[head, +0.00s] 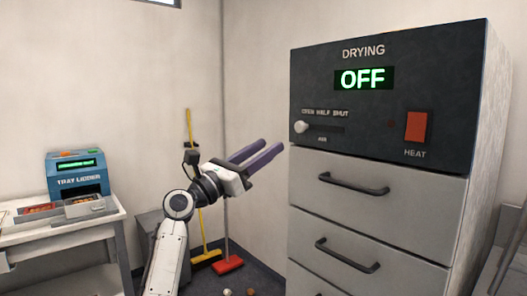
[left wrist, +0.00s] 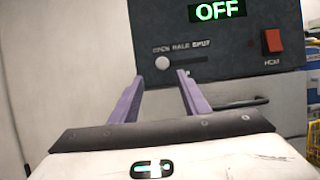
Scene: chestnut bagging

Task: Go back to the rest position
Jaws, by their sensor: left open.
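My left gripper (head: 263,157) is open and empty, with its purple fingers raised in the air left of the drying cabinet (head: 375,190). In the left wrist view the open fingers (left wrist: 160,84) point toward the cabinet's dark panel (left wrist: 225,35), below and around the slider knob (left wrist: 163,63). No contact with the knob shows. In the head view the white slider knob (head: 301,127) sits at the left end of its slot, under the words OPEN HALF SHUT. The display (head: 363,79) reads OFF in green. The red heat switch (head: 416,126) is on the right. My right gripper is not in view.
A blue tray lidder (head: 77,174) stands on a white bench (head: 70,231) at the left, with trays beside it. A yellow broom (head: 204,254) and a red broom (head: 228,264) lean in the corner. The cabinet drawers (head: 355,184) are shut.

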